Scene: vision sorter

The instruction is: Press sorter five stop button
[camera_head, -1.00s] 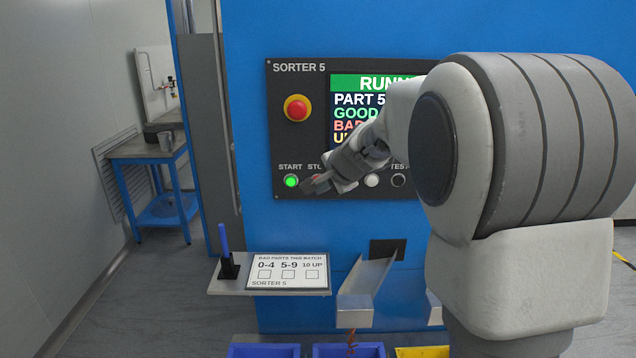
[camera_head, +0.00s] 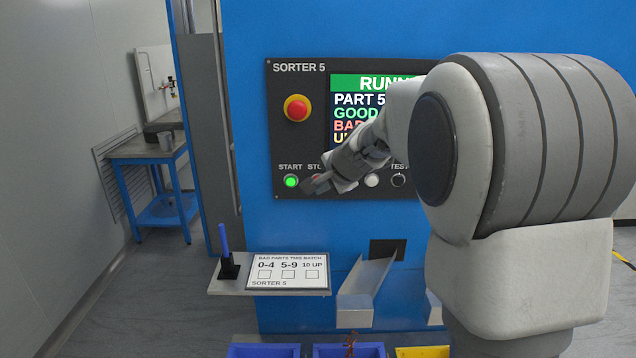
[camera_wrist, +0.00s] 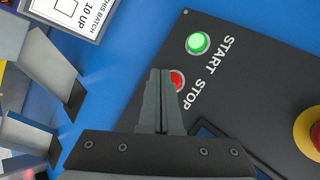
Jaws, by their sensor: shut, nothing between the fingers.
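The sorter five control panel (camera_head: 290,140) is a dark plate on the blue machine. In the wrist view the red stop button (camera_wrist: 178,80) shows beside the fingertips, partly covered by them, with the label STOP next to it. In the head view my gripper hides most of it. My gripper (camera_head: 312,184) is shut and empty, its tips at the stop button; in the wrist view the closed fingers (camera_wrist: 160,74) overlap the button's left edge. I cannot tell whether they touch it. The green start button (camera_head: 291,181) is lit, just left of the gripper in the head view.
A red emergency knob (camera_head: 297,108) on a yellow base sits above the buttons. A white button (camera_head: 371,180) and a black one (camera_head: 398,180) are to the right. The screen (camera_head: 355,110) shows a running state, partly hidden by my arm. A shelf (camera_head: 235,286) with a card juts out below.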

